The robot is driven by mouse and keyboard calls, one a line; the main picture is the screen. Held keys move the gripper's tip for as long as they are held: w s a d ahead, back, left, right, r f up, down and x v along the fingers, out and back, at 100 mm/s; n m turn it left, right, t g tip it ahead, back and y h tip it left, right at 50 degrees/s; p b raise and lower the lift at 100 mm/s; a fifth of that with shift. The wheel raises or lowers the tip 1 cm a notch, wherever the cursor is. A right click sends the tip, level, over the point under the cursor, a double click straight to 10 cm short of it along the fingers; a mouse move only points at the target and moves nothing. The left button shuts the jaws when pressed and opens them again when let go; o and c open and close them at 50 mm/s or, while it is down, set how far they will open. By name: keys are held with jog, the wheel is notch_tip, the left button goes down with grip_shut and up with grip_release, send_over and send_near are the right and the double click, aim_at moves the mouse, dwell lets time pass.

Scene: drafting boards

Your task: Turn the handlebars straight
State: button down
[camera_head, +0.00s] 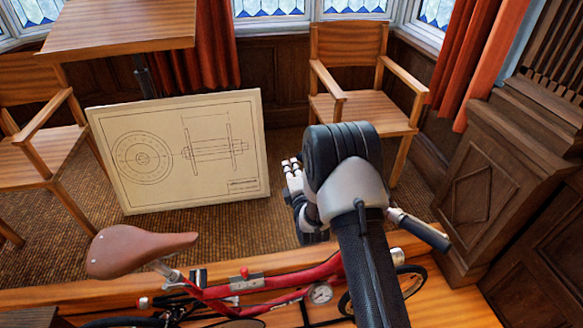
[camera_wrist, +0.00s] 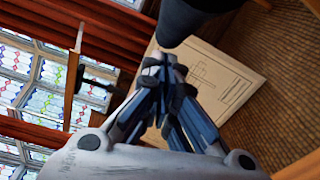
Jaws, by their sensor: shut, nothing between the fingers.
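A red bicycle (camera_head: 322,271) with a brown saddle (camera_head: 140,250) stands along the bottom of the head view, saddle to the left. One handlebar grip (camera_head: 424,232) shows at the right, pointing down and right. The rest of the handlebars is hidden behind my arm, so I cannot tell their full angle. My gripper (camera_head: 291,166) is above and beyond the bicycle's front part, apart from the visible grip. In the wrist view my gripper (camera_wrist: 165,65) has its fingers together with nothing held. No handlebar is clearly seen in the wrist view.
A drafting board (camera_head: 200,180) with a wheel drawing leans behind the bicycle; it also shows in the wrist view (camera_wrist: 240,85). A wooden chair (camera_head: 345,75) stands behind my arm, another chair (camera_head: 35,130) at left. A wooden cabinet (camera_head: 500,180) stands close at right.

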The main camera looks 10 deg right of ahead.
dwell(0.3)
jog(key=d+r+m+h+b, duration=0.1)
jog(key=d+h+b, duration=0.1)
jog(key=d, duration=0.1)
jog(key=w+d+r+m+h+b, duration=0.1)
jog(key=d+m+h+b, duration=0.1)
jog(key=b, duration=0.1)
jog(key=w+d+m+h+b, duration=0.1)
jog(key=d+h+b, duration=0.1)
jog(key=d+h, duration=0.1)
jog(key=shift+w+d+r+m+b, duration=0.2)
jog(key=shift+d+r+m+b, duration=0.1)
jog(key=shift+d+r+b, duration=0.1)
jog(key=shift+d+r+h, duration=0.2)
jog(key=shift+h, duration=0.1)
